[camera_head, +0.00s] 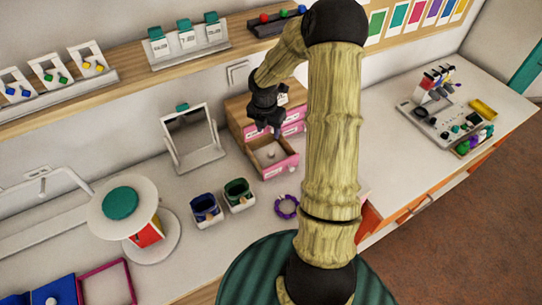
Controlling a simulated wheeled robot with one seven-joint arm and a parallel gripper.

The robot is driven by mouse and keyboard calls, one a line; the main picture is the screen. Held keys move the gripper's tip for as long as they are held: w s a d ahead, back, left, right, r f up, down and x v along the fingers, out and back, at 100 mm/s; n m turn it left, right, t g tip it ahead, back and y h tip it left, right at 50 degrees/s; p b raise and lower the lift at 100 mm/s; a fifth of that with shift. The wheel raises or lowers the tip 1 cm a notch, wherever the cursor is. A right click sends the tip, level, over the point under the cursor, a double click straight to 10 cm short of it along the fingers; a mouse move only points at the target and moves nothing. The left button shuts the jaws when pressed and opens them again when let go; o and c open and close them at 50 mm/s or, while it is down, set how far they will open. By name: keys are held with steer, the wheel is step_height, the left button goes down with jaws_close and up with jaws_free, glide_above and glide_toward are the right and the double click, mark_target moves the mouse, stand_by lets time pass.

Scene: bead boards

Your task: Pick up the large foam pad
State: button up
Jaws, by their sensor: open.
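I cannot surely pick out the large foam pad in this view. My gripper (266,126) is dark and points down over the open pink-fronted drawer (286,166) of a small wooden chest. It is open, and I see nothing between its fingers. A small pale object (270,155) lies in the drawer, below the gripper. A flat teal disc (121,203) lies on a round white stand at the left; its material is unclear. My arm hides part of the chest and the counter behind it.
A blue cup (205,209), a green cup (239,194) and a purple ring (287,206) stand on the counter near the drawer. A mirror (190,135) stands behind them. A wooden shelf (128,84) runs above. The right counter has bare room.

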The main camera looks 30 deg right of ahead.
steer(key=p, duration=0.1)
glide_above(271, 153)
steer(key=f, duration=0.7)
steer(key=shift+a, duration=0.35)
steer(key=shift+w+d+f, duration=0.1)
steer(key=shift+f, duration=0.25)
steer(key=shift+s+r, duration=0.1)
steer(key=shift+s, duration=0.15)
steer(key=shift+w+d+f+p, duration=0.15)
steer(key=shift+f+p, duration=0.45)
steer(key=shift+f, duration=0.75)
steer(key=shift+s+d+f+p, duration=0.1)
steer(key=shift+f+p, duration=0.5)
steer(key=shift+f, duration=0.7)
steer(key=shift+c, duration=0.3)
jaws_close()
